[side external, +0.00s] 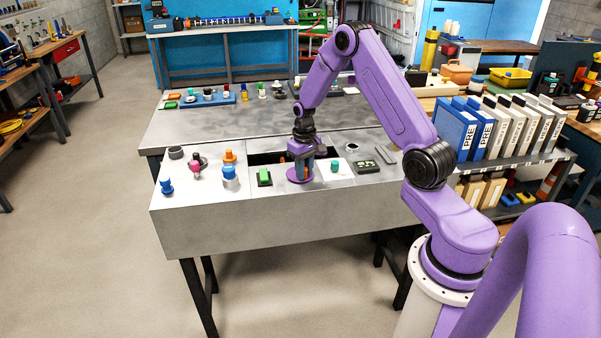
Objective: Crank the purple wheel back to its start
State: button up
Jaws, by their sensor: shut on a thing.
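The purple wheel (299,180) lies flat on the grey bench top, near its front edge and beside a dark rectangular opening. My gripper (303,168) points straight down over the wheel. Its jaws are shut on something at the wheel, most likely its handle. The jaws and my wrist hide the grip point and part of the wheel. The wheel's angle and any start mark are too small to make out.
Left of the wheel stand a green block on a black base (264,176), a blue-topped cylinder (230,177) and a blue knob (167,186). Blue binders (455,130) stand further right.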

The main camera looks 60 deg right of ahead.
aim_at(294, 177)
jog(key=shift+w+a, duration=0.15)
jog(key=shift+w, duration=0.25)
jog(key=shift+w+a, duration=0.35)
jog(key=shift+w, duration=0.2)
jog(key=shift+w+a, duration=0.1)
jog(key=shift+w, duration=0.4)
